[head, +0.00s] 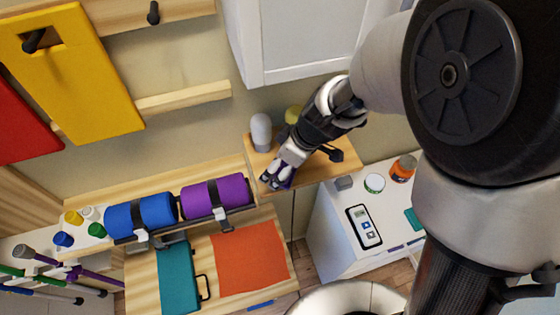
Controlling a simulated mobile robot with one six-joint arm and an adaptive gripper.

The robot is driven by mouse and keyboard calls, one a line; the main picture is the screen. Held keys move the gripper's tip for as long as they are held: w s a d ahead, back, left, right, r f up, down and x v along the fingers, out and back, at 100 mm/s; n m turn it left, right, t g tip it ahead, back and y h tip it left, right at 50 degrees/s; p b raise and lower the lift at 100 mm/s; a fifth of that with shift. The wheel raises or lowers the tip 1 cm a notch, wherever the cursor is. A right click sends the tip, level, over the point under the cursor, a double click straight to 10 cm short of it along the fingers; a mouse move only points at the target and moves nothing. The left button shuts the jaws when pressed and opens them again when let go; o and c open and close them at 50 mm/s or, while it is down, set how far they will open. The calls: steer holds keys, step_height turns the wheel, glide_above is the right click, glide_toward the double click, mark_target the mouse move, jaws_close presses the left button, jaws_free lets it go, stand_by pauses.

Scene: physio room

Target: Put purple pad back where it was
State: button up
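My gripper (277,179) is at the front left edge of a small wooden shelf (322,170). A small dark purple patch, possibly the purple pad (287,183), shows at its fingertips. Most of it is hidden by the fingers, and I cannot tell whether they are closed on it. A larger purple roll (232,191) with a black strap lies on a wooden ledge to the left, beside a blue roll (157,210). My gripper is apart from both rolls.
A pale rounded object (261,130) and a yellow one (293,114) stand on the small shelf, close to my gripper. A white cabinet (325,222) at the right bears jars and a device. Orange (250,258) and teal (178,280) flat pieces lie below the rolls.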

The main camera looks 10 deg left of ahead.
steer(key=shift+r, duration=0.1)
steer(key=v, duration=1.2)
steer(key=s+d+f+m+t+h+b, duration=0.1)
steer(key=s+d+f+m+h+b, duration=0.1)
steer(key=s+d+f+m+b, duration=0.5)
steer(key=s+d+f+m+t+h+b, duration=0.2)
steer(key=s+d+f+m+b, duration=0.4)
steer(key=d+f+b, duration=0.6)
steer(key=d+m+b, duration=0.1)
steer(key=m+b, duration=0.1)
steer(key=b, duration=0.5)
steer(key=shift+s+f+t, duration=0.3)
steer(key=shift+s, duration=0.1)
